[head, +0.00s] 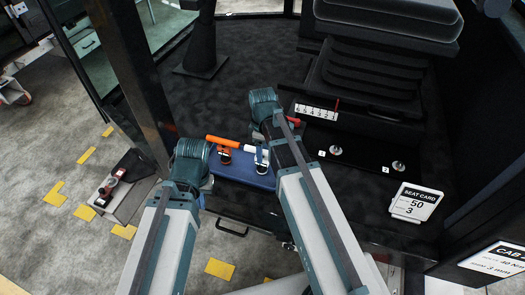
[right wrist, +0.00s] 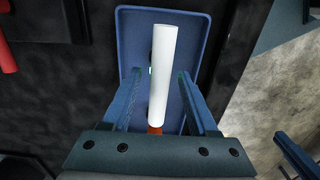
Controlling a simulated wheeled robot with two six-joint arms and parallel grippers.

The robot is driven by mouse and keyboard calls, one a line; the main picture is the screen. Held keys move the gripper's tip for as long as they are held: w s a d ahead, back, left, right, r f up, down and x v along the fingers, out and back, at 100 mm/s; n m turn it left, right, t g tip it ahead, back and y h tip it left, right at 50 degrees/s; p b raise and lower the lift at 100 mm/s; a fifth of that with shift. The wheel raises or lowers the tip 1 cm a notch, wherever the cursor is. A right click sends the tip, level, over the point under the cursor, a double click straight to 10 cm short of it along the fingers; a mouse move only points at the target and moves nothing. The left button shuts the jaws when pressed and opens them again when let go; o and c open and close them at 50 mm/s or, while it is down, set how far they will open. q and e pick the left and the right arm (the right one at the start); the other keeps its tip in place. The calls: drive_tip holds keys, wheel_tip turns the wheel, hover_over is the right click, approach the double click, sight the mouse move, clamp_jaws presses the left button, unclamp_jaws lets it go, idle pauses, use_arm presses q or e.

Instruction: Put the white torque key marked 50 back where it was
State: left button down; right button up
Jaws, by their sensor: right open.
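The white torque key (head: 256,151) lies over the blue tray (head: 245,179), in line with an orange key (head: 222,141) to its left. I cannot read any mark on it. In the right wrist view the white key (right wrist: 162,70) lies lengthwise between the fingers of my right gripper (right wrist: 165,75), which are open with a gap on each side. The blue tray (right wrist: 198,40) is below. In the head view my right gripper (head: 264,143) is over the white key.
A numbered strip (head: 316,113) and a red handle (head: 292,121) are behind the tray. Two silver round fittings (head: 336,150) (head: 398,166) sit on the dark floor to the right. A seat card (head: 415,203) reads 50 and 3. The black seat (head: 375,70) stands behind.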

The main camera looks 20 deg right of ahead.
wheel_tip(320, 180, up, 9)
drive_tip(key=p, duration=0.8)
drive_tip(key=s+a+m+h, duration=0.1)
drive_tip(key=s+a+m, duration=0.6)
drive_tip(key=s+a, duration=0.3)
drive_tip(key=s, duration=0.4)
drive_tip(key=shift+a, duration=0.3)
drive_tip(key=shift+s+r, duration=0.1)
drive_tip(key=shift+r, duration=0.15)
